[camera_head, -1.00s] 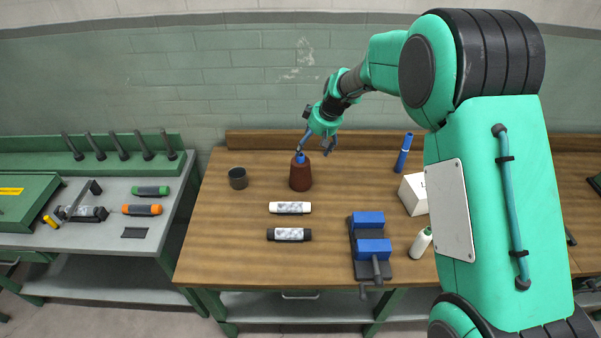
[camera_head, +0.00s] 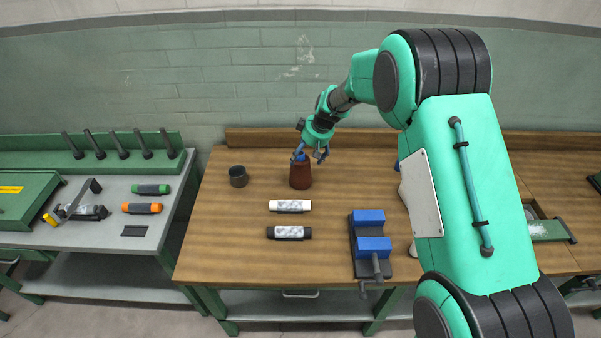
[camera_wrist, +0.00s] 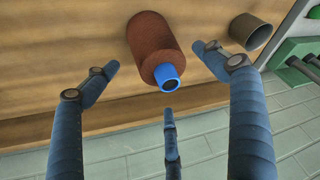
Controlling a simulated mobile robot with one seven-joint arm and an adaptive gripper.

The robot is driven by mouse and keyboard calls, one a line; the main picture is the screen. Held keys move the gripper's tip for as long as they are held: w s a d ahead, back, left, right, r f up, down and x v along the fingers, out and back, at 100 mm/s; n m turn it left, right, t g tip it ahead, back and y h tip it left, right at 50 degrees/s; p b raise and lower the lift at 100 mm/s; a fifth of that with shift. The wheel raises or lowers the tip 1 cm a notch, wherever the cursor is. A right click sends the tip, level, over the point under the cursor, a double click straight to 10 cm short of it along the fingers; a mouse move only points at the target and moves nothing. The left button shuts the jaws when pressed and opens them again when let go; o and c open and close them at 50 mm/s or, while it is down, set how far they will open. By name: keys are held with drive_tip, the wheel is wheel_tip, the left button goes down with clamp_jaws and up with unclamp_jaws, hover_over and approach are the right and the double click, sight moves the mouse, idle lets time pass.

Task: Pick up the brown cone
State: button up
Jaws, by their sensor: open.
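The brown cone (camera_head: 300,176) stands upright on the wooden workbench, with a blue tip on top. In the wrist view the brown cone (camera_wrist: 153,42) shows at the top middle, its blue tip facing the camera. My gripper (camera_head: 309,156) is just above and behind the cone in the head view. In the wrist view my gripper (camera_wrist: 155,70) is open, its blue fingers spread to the left and right of the cone with a third finger below. No finger clearly touches the cone. The fingers partly hide the blue tip in the head view.
A dark cup (camera_head: 238,176) stands left of the cone. A white tube (camera_head: 290,206) and a black tube (camera_head: 289,233) lie in front of it. A blue vise (camera_head: 371,245) sits at the front right. A wall rises behind the wooden workbench (camera_head: 225,245).

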sight(300, 160)
drive_tip(key=shift+w+a+f, duration=0.1)
drive_tip(key=shift+a+f, duration=0.05)
drive_tip(key=shift+f, duration=0.2)
drive_tip(key=shift+x, duration=2.6)
drive_tip(key=shift+a, duration=0.15)
drive_tip(key=shift+r, duration=0.1)
drive_tip(key=c, duration=1.9)
drive_tip(key=shift+r, duration=0.15)
